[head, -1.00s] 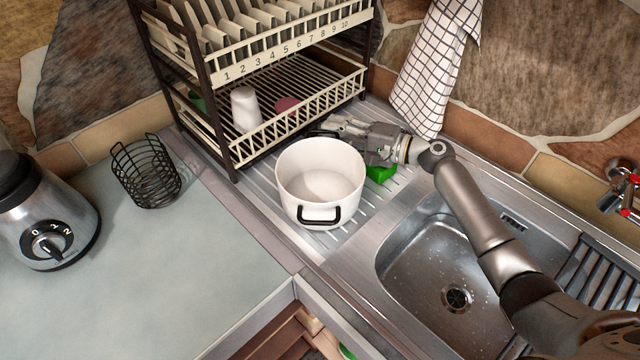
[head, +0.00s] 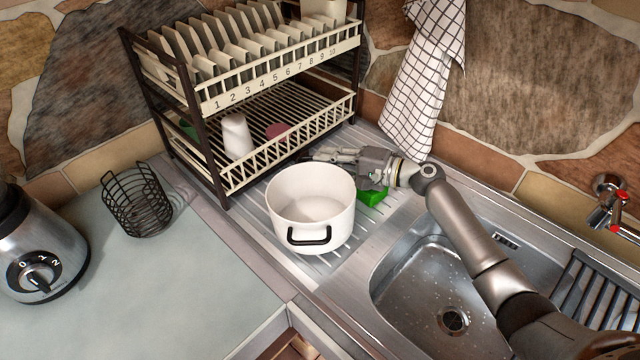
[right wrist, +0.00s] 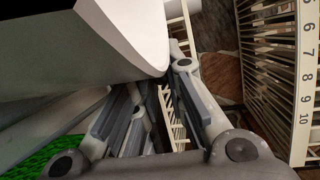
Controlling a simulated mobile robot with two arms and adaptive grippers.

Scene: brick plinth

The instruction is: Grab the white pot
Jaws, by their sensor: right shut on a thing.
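The white pot (head: 311,212) stands upright on the ribbed drainboard, empty, with a black handle (head: 309,236) on its near side. In the right wrist view, the pot's white wall (right wrist: 135,30) fills the upper left, close to the fingers. My right gripper (head: 338,155) is at the pot's far right side by the rim. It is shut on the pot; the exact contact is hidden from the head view. My left gripper is not in view.
A dish rack (head: 205,166) with plates stands close behind the pot. A green sponge (head: 372,197) lies beside the pot under my gripper. The sink (head: 420,290) is at right. A black wire basket (head: 137,203) and a blender (head: 35,255) stand on the left counter.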

